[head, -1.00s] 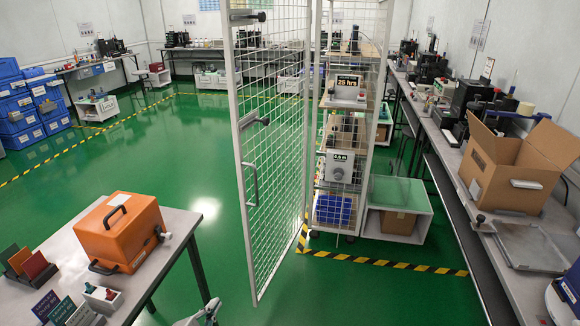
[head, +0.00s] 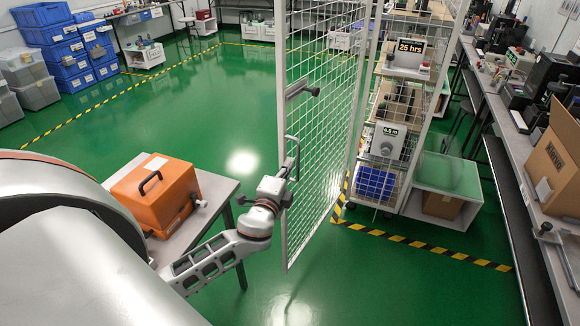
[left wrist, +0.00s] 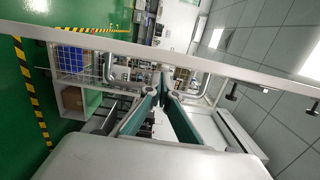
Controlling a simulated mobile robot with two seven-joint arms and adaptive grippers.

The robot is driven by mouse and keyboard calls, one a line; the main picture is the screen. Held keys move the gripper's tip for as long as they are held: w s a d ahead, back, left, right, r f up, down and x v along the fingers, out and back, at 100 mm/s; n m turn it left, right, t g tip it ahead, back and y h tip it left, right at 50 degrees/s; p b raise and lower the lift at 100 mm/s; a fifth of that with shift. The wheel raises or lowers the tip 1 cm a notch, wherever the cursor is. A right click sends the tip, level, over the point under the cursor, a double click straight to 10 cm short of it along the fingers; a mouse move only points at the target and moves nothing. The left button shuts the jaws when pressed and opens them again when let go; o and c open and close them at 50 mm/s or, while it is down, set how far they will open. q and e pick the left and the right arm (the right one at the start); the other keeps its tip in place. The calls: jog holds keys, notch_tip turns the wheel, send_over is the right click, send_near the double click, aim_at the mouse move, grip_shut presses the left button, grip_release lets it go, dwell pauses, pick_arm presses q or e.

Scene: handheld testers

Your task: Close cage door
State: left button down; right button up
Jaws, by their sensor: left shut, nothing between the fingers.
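The cage door (head: 325,110) is a white wire-mesh panel in a pale frame, standing open and swung out toward me from the cage (head: 405,110). Its curved handle (head: 291,150) is on the near vertical bar. My left gripper (head: 289,172) is at the handle's lower part, in front of that bar; I cannot tell whether it touches. In the left wrist view, the two fingers (left wrist: 162,92) are shut and empty, close to the door bar (left wrist: 250,76), which crosses the picture. Bent metal handle ends show on either side of the fingers. My right gripper is out of view.
An orange case (head: 155,195) sits on a grey table (head: 215,190) left of the door, behind my left arm. A long bench (head: 520,190) with a cardboard box (head: 556,165) runs along the right. Green floor is clear around the door.

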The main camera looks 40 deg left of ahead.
pick_arm(q)
jog(key=x, duration=0.6)
jog(key=shift+w, duration=0.3)
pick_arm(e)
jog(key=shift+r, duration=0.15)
